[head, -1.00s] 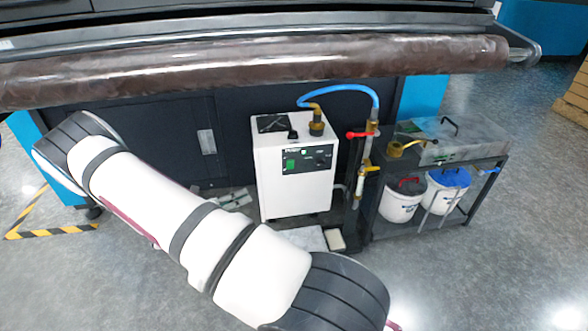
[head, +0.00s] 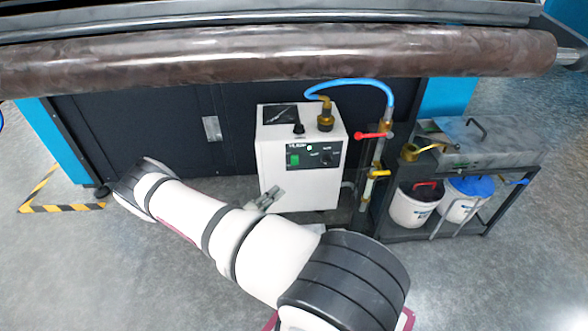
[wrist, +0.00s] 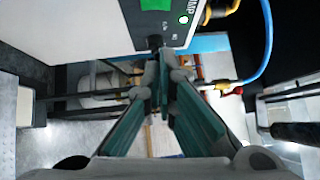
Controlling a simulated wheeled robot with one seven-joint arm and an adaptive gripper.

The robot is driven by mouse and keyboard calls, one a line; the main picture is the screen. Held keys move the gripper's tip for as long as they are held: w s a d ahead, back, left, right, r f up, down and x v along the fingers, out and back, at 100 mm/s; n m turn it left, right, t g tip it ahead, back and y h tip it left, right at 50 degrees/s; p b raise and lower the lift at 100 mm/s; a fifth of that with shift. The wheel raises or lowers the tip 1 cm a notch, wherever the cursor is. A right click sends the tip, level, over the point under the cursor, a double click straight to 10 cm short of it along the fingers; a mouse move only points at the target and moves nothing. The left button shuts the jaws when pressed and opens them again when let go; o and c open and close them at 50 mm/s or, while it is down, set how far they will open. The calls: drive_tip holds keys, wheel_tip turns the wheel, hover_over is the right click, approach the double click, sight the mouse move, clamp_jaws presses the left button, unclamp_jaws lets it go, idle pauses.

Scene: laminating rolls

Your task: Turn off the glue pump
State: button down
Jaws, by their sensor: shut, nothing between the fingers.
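The glue pump is a white box (head: 300,188) in the middle of the head view, with a dark front panel (head: 318,155). The panel has a green switch (head: 294,160) on its left. In the wrist view the panel is turned sideways at the top, with the green switch (wrist: 155,4), a small lit white spot (wrist: 183,20) and a dark knob-like part (wrist: 155,42) just beyond my fingertips. My gripper (wrist: 163,70) is shut and empty. In the head view my gripper (head: 268,198) is in front of the lower left of the pump, below the panel. Contact cannot be told.
A blue hose (head: 350,84) runs from the pump's brass fitting to a pipe with a red valve handle (head: 373,135). A rack (head: 400,235) with white buckets stands on the right. A large brown roll (head: 280,58) spans above. Floor at front left is clear.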

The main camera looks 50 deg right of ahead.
drive_tip(key=b, duration=0.2)
approach(295, 160)
drive_tip(key=s+d, duration=0.4)
drive_tip(key=s, duration=0.2)
drive_tip(key=shift+w+d+r+b, duration=0.2)
drive_tip(key=shift+w+d+b, duration=0.15)
drive_tip(key=shift+w+d, duration=0.4)
drive_tip(key=shift+w+d+r+b, duration=0.15)
drive_tip(key=shift+w+d+b, duration=0.15)
drive_tip(key=shift+w+d, duration=0.4)
drive_tip(key=shift+w+a, duration=0.15)
drive_tip(key=shift+w, duration=0.05)
